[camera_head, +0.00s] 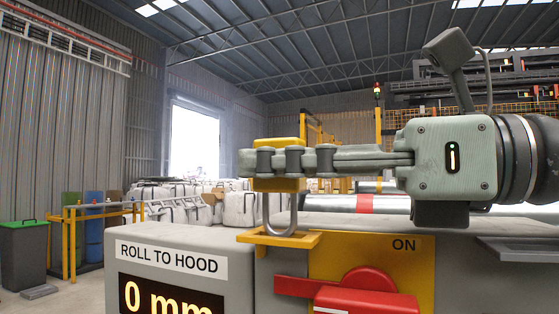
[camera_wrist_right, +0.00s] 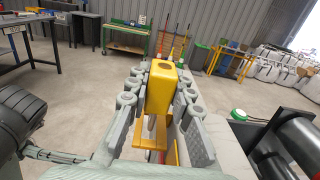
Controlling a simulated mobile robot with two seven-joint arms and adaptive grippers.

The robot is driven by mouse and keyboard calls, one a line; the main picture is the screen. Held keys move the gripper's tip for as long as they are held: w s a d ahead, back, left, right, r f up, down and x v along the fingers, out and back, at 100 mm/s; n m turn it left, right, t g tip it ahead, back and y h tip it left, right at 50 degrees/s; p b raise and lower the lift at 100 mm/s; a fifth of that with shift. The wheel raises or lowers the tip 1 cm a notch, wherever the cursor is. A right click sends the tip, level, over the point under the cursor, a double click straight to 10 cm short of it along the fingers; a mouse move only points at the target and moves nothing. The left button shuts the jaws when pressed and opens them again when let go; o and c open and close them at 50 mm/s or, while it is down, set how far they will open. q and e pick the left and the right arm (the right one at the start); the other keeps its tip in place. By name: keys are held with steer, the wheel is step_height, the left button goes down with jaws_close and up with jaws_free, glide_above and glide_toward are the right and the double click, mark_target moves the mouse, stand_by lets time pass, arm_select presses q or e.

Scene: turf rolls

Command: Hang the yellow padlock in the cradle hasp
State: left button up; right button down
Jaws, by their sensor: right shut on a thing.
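The yellow padlock (camera_head: 278,185) is held body up, with its grey shackle (camera_head: 293,215) hanging below. My right gripper (camera_head: 285,160) comes in from the right and is shut on the padlock body. In the right wrist view the padlock (camera_wrist_right: 161,90) sits between the two fingers (camera_wrist_right: 161,95). The cradle hasp, a yellow plate (camera_head: 257,238), juts out just under the padlock and also shows in the wrist view (camera_wrist_right: 150,135). The shackle's lower bend is at the plate; I cannot tell whether it passes through a hole. My left gripper is not in view.
A grey box with a "ROLL TO HOOD" display (camera_head: 170,262) stands left of the hasp. A red switch handle (camera_head: 365,291) on a yellow panel (camera_head: 413,265) marked ON is below right. A silver roller (camera_head: 315,204) lies behind. Open floor is beyond.

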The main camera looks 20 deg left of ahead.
mark_target(297, 200)
steer(key=shift+f+b, duration=1.2)
steer(key=shift+f, duration=0.25)
steer(key=shift+f, duration=0.1)
